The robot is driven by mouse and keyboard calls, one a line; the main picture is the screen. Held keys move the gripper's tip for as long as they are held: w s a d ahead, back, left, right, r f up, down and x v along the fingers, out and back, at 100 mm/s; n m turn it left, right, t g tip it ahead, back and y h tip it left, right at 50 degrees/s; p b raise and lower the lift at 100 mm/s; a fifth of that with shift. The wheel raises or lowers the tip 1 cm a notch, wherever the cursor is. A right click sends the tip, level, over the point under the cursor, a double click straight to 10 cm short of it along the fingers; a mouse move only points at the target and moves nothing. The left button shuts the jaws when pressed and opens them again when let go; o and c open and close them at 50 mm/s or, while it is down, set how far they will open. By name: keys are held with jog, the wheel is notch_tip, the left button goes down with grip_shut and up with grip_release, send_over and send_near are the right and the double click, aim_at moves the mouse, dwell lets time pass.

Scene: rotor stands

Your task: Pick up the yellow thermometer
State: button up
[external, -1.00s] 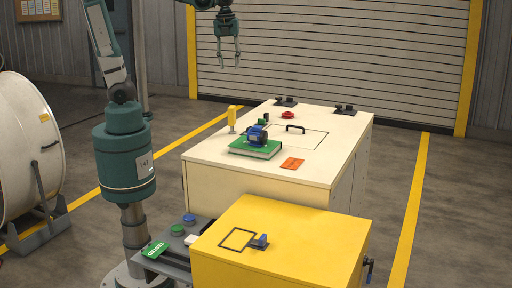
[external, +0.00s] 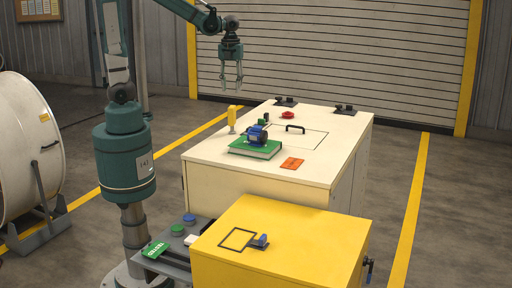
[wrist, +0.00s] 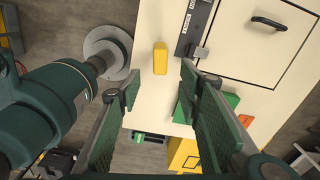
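The yellow thermometer (external: 233,115) stands upright near the left back edge of the cream cabinet top (external: 220,154). In the wrist view the thermometer (wrist: 160,58) shows from above as a small yellow block, just beyond my fingertips and between their lines. My gripper (external: 231,86) hangs pointing down, a little above the thermometer in the external view, and is apart from it. In the wrist view my gripper (wrist: 160,83) has its two green-padded fingers spread, with nothing between them.
An orange card (external: 292,163), a black handle (external: 296,128) and a red knob (external: 288,115) are farther right. A yellow cabinet (external: 310,232) stands in front.

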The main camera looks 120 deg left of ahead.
aim_at(232, 106)
notch_tip(232, 106, down, 11)
jog(key=shift+f, duration=0.1)
jog(key=shift+f, duration=0.1)
dwell(0.4)
jog(key=shift+f, duration=1.2)
jog(key=shift+f, duration=0.1)
jog(key=shift+f, duration=2.5)
jog(key=shift+c, duration=0.3)
jog(key=c, duration=1)
